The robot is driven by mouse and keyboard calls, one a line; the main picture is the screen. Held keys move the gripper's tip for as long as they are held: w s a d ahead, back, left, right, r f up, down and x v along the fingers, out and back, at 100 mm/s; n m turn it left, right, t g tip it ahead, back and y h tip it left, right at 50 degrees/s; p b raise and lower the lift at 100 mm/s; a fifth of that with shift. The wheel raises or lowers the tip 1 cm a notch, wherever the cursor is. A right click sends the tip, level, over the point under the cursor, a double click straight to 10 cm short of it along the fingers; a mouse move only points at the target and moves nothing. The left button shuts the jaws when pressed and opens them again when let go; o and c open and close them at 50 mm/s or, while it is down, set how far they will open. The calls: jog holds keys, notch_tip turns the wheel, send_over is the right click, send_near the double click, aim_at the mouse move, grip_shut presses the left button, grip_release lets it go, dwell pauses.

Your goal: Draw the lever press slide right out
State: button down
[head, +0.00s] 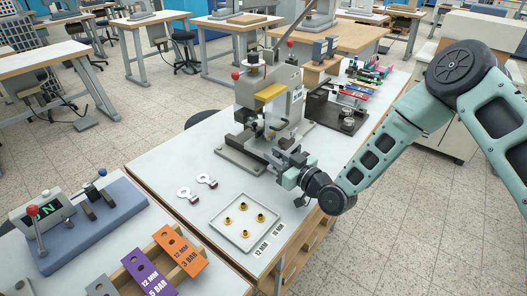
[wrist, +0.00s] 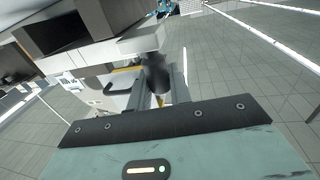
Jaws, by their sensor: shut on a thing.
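The lever press (head: 292,98), a grey machine with a yellow plate and a red-knobbed lever, stands on the white-topped bench. My gripper (head: 274,155) is low at the press, on its right-hand front side. In the wrist view my gripper (wrist: 160,88) is shut on a dark round knob (wrist: 156,72), which stands between its two grey fingers. The knob appears to be the slide's handle; my gripper hides the slide itself in the head view. How far the slide is out cannot be told.
A white tray (head: 216,229) with several brass parts and two metal tags (head: 206,180) lie in front of the press. A black stand (head: 322,108) is close behind on the right. Floor right of the bench (head: 400,220) is clear.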

jog(key=w+d+b+v, duration=0.1)
jog(key=v, duration=0.8)
jog(key=shift+s+d, duration=0.1)
jog(key=shift+d, duration=0.05)
jog(key=c, duration=1.3)
grip_release()
jog(key=shift+d, duration=0.1)
jog(key=shift+b, duration=0.3)
jog(key=p+v, duration=0.2)
jog(key=v, duration=1.5)
jog(key=shift+s+d, duration=0.15)
